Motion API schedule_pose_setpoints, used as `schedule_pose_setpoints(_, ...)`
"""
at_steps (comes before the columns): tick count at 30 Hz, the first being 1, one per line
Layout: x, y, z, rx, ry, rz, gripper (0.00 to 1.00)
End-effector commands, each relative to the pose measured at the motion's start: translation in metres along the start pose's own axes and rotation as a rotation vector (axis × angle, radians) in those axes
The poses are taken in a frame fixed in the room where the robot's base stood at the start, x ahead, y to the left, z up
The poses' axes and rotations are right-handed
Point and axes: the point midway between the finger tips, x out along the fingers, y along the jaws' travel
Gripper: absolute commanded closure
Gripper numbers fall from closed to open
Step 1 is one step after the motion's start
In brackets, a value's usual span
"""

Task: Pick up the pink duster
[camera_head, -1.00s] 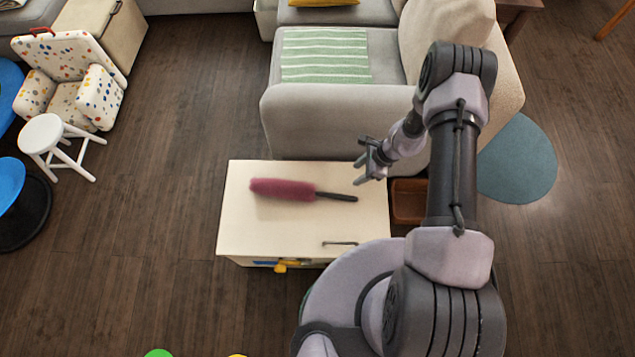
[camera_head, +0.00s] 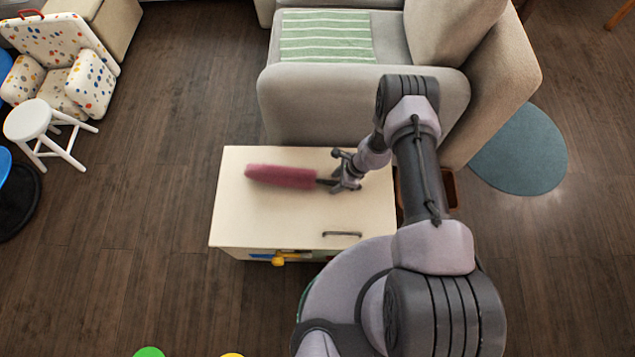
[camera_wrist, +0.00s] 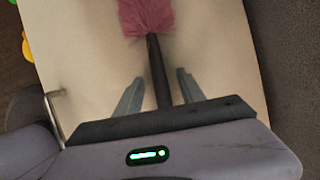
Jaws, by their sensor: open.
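The pink duster (camera_head: 281,176) lies on the cream top of a low cabinet (camera_head: 240,222), its pink head to the left and its dark handle to the right. My gripper (camera_head: 336,172) is over the handle end, at the right part of the cabinet top. In the wrist view my gripper (camera_wrist: 156,88) is open, with one finger on each side of the black handle (camera_wrist: 158,72). The pink head (camera_wrist: 146,16) of the duster is beyond the fingertips at the top. The end of the handle is hidden by the gripper body.
A grey sofa (camera_head: 350,115) stands right behind the cabinet. A metal handle (camera_head: 342,234) is on the cabinet top near its front edge. A white stool (camera_head: 32,120) and a spotted chair (camera_head: 60,62) are at the left. The wooden floor left of the cabinet is free.

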Motion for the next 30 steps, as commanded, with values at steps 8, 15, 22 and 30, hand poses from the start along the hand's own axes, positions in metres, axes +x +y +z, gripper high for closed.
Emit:
schedule_pose_setpoints(8, -0.003, 0.000, 0.001, 0.000, 0.000, -0.001, 0.89)
schedule_pose_setpoints(15, -0.003, 0.000, 0.001, 0.000, 0.000, -0.001, 1.00)
schedule_pose_setpoints(22, -0.009, -0.001, 0.003, 0.000, 0.000, -0.001, 1.00)
schedule_pose_setpoints(30, -0.039, 0.007, 0.021, 0.001, -0.002, 0.003, 1.00)
